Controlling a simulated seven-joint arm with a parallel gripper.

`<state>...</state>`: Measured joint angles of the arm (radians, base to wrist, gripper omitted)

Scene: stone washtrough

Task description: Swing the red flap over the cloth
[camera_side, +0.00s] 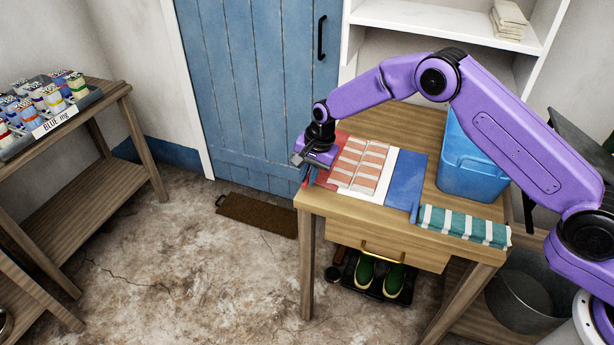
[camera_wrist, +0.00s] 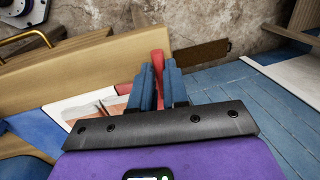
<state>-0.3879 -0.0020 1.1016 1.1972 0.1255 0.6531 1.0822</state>
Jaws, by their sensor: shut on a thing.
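A folding board lies on the wooden table, with a red flap (camera_side: 325,174) on its left, a white middle panel (camera_side: 393,165) and a blue flap (camera_side: 408,180) on its right. A striped cloth (camera_side: 361,165), pinkish orange and white, lies flat on the middle panel. My gripper (camera_side: 305,178) is at the red flap's outer left edge, by the table's left edge. In the wrist view its blue fingers (camera_wrist: 159,88) are closed around a narrow red tab (camera_wrist: 157,58) of the flap. The gripper hides part of the flap, which looks roughly flat.
A blue bin (camera_side: 468,168) stands at the table's right, and a folded teal striped towel (camera_side: 463,226) lies at the front right. A drawer with a brass handle (camera_side: 384,254) is below. The floor left of the table is clear apart from a brown mat (camera_side: 257,214).

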